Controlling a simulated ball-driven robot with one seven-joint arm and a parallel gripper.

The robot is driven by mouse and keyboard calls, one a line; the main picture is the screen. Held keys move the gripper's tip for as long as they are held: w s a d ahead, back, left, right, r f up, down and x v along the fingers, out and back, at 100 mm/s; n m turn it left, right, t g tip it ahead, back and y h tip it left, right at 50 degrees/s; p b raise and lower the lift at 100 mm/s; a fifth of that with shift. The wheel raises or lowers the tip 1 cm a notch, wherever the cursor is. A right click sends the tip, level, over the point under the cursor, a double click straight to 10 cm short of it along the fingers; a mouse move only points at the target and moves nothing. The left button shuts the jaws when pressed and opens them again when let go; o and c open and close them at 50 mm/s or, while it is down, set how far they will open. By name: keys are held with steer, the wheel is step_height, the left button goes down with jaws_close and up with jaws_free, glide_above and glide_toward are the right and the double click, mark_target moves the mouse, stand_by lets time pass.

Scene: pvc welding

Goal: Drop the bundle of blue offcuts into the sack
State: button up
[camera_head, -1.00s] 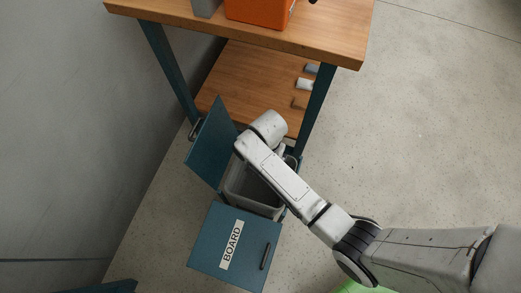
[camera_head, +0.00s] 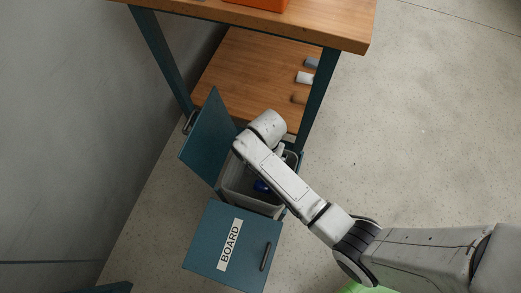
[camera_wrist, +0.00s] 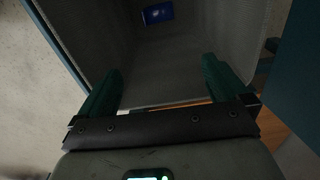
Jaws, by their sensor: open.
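A grey open-topped container (camera_head: 250,202), seemingly the sack, stands between teal lids; its pale inner walls (camera_wrist: 220,35) fill the top of the wrist view. A small blue thing (camera_head: 261,186), likely the bundle of blue offcuts, lies inside it. It also shows deep down in the wrist view (camera_wrist: 157,13), apart from my fingers. My gripper (camera_wrist: 160,75) is open and empty, its two green fingers spread above the opening. In the head view my arm hides the gripper and part of the container.
A teal lid labelled BOARD (camera_head: 210,252) lies in front, and another teal lid (camera_head: 208,140) stands tilted at left. A wooden bench (camera_head: 200,25) with a lower shelf (camera_head: 250,75) is behind. A grey wall (camera_head: 70,130) is at left; the floor at right is clear.

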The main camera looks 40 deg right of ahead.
step_height(320, 180, up, 11)
steer(key=p, duration=0.4)
steer(key=shift+f, duration=0.15)
